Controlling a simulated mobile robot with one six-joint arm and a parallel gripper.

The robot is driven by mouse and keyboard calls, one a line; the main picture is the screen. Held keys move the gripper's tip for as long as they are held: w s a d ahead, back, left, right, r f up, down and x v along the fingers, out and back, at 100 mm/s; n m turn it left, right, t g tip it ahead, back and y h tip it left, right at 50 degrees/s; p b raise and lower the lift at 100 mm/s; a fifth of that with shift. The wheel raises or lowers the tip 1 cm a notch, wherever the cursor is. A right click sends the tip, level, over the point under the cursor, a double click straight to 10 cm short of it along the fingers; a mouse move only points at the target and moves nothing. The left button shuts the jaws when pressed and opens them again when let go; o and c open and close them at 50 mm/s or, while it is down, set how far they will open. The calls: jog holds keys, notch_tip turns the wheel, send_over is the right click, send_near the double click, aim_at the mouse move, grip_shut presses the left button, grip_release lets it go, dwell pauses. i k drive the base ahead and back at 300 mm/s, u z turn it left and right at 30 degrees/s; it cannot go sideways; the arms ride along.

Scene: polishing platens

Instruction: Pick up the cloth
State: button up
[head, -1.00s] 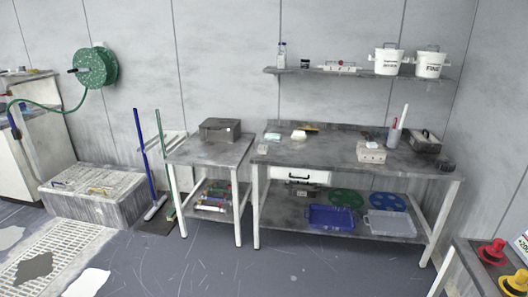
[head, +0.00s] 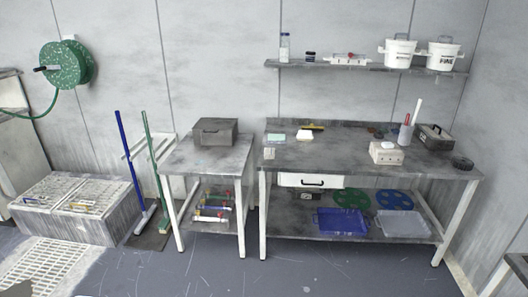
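I cannot tell for sure which thing is the cloth. A small flat pale green piece (head: 277,136) lies at the back left of the grey workbench (head: 330,156). Beside it on the right lies a flat white piece (head: 304,135), with a yellow-handled brush (head: 313,127) just behind it. Either flat piece may be the cloth; both are too small to make out folds. My gripper is not in view.
A side table (head: 205,155) with a grey box (head: 215,131) stands left of the bench. A blue broom (head: 131,165) and a green one (head: 154,165) lean there. A shelf (head: 375,67) hangs above. Open floor (head: 300,275) lies in front.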

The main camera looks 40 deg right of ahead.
aim_at(269, 153)
jog(key=z, duration=0.05)
jog(key=i, duration=2.5)
jog(key=z, duration=1.4)
jog(key=k, duration=0.5)
jog(key=z, duration=0.15)
